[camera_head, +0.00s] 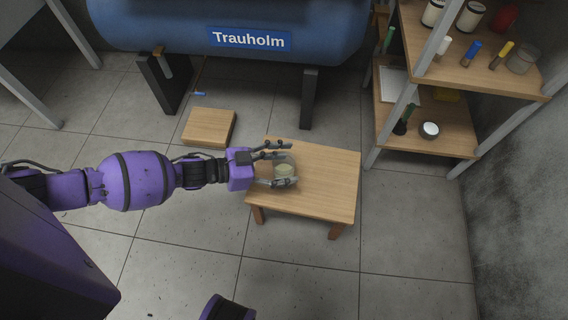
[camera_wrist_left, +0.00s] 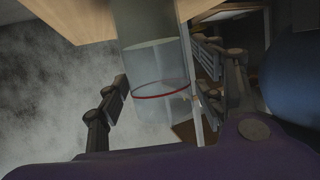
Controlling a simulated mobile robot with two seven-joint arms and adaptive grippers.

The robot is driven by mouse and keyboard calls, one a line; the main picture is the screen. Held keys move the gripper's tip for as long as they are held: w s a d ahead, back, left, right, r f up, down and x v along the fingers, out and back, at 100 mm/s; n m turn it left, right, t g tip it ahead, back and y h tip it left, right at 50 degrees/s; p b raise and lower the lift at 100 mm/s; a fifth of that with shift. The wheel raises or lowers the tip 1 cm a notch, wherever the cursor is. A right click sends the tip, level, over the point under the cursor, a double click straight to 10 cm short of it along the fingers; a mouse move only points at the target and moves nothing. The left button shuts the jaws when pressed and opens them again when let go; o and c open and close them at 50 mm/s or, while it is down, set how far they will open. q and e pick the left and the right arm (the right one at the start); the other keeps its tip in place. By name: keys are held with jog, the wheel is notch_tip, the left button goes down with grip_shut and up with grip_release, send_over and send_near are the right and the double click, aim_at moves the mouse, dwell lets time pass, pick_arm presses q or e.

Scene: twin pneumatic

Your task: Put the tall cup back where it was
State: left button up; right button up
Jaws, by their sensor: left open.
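A clear cup (camera_head: 284,169) with a pale top or contents stands on the small wooden table (camera_head: 330,190) in the head view. In the left wrist view the cup (camera_wrist_left: 160,90) is see-through, with a red line around it. My left gripper (camera_head: 284,167) is open, with one finger on each side of the cup. In the wrist view the fingers (camera_wrist_left: 158,95) stand apart, and a gap shows on the left side. Whether the right finger touches the cup I cannot tell. My right gripper is not in view.
A low wooden box (camera_head: 209,127) lies on the floor left of the table. A blue tank (camera_head: 240,25) on dark legs stands behind. A wooden shelf unit (camera_head: 440,135) with bottles and jars stands at the right. The floor in front is clear.

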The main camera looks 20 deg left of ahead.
pick_arm(q)
jog(key=p+v, duration=0.3)
jog(key=v, duration=0.9)
jog(key=shift+r, duration=0.1)
